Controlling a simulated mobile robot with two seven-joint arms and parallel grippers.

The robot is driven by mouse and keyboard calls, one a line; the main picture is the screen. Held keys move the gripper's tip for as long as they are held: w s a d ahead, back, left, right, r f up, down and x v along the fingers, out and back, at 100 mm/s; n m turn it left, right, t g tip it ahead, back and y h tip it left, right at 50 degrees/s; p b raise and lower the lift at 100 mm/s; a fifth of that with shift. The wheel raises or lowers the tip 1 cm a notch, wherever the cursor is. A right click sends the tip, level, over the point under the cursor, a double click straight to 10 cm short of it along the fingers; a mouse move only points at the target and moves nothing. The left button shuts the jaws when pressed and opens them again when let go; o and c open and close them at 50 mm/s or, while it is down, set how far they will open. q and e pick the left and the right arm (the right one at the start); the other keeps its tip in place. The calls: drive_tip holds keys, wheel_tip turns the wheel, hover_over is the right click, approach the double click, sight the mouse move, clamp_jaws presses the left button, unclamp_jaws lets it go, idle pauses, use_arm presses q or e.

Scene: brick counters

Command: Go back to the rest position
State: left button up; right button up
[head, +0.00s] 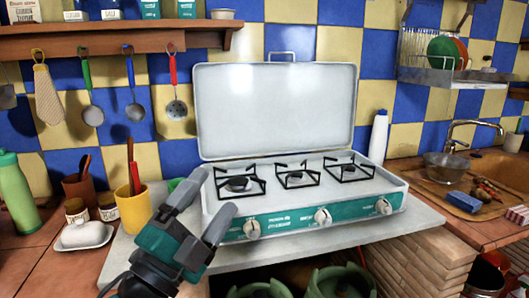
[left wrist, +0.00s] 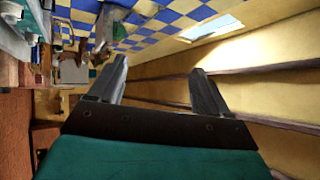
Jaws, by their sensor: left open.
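My left gripper (head: 207,207) is in the lower middle-left of the head view, in front of the left end of the camping stove. Its two grey fingers are spread and nothing is between them. The left wrist view also shows the left gripper (left wrist: 158,90), open and empty, with a tiled wall and wooden beams beyond. The white and green stove (head: 300,218) stands on the counter with its lid (head: 275,110) raised. My right gripper is not in view.
A yellow cup (head: 133,212) with utensils, small jars and a white dish (head: 84,236) stand left of the gripper. Utensils hang on the wall under a wooden shelf (head: 110,45).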

use_arm(q)
drive_tip(key=s+a+f+n+g+y, duration=0.25)
drive_tip(key=a+f+n+y, duration=0.35)
drive_tip(key=f, duration=0.3)
drive_tip(key=s+a+f+n+g+y, duration=0.1)
drive_tip(key=a+f+n+g+y, duration=0.2)
drive_tip(key=a+f+n+y, duration=0.45)
drive_tip(key=s+d+f+n+g+h, duration=0.1)
drive_tip(key=s+f+n+g, duration=0.2)
drive_tip(key=s+f+g, duration=0.5)
drive_tip(key=s+f+n+g+h, duration=0.1)
drive_tip(key=s+f+n+g, duration=0.2)
drive_tip(key=s+f, duration=0.65)
drive_tip(key=w+d+f+t+h+p, duration=0.1)
drive_tip(key=w+d+f+t+p, duration=0.1)
drive_tip(key=t, duration=0.5)
drive_tip(key=w+d+f, duration=0.1)
drive_tip(key=w+f, duration=0.1)
drive_tip(key=w, duration=0.1)
drive_tip(key=shift+w+m, duration=0.15)
drive_tip(key=shift+m, duration=0.2)
drive_tip(key=shift+d+h, duration=0.1)
drive_tip(key=shift+h, duration=0.15)
